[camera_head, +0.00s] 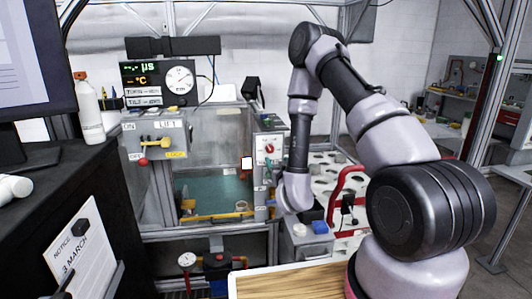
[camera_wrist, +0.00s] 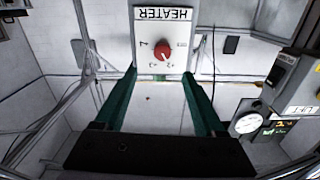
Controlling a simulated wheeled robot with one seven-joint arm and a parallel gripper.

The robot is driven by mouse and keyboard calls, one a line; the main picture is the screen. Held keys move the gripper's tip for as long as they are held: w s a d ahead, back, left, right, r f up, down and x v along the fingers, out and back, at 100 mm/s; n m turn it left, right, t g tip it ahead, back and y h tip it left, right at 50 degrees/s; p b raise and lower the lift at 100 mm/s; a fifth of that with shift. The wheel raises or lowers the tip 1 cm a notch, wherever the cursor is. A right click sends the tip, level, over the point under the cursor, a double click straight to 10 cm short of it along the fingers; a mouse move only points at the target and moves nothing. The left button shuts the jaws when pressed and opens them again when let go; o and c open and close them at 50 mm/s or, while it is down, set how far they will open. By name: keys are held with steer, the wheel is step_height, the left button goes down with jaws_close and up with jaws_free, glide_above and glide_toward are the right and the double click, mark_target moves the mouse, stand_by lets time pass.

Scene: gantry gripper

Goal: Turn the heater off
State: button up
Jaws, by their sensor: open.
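The heater panel (camera_head: 269,148) is a pale box with a round red knob (camera_head: 269,149), on the right post of the grey tank enclosure. In the wrist view the panel (camera_wrist: 146,22) appears upside down, with the word HEATER and small marks around the red knob (camera_wrist: 163,52). The knob's exact setting is too small to read. My gripper (camera_wrist: 161,74) is open, its two dark green fingers spread to either side of the panel's knob end. Nothing is between the fingers.
A small grey box with a blue top (camera_head: 300,230) and red tubing (camera_head: 338,190) are near my wrist. A wooden-topped table (camera_head: 290,283) is in front.

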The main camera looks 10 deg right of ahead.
mark_target(270, 150)
steer(key=w, duration=1)
steer(key=shift+w+a+f, duration=0.1)
steer(key=shift+w+a, duration=0.1)
steer(key=shift+w, duration=0.15)
jaws_close()
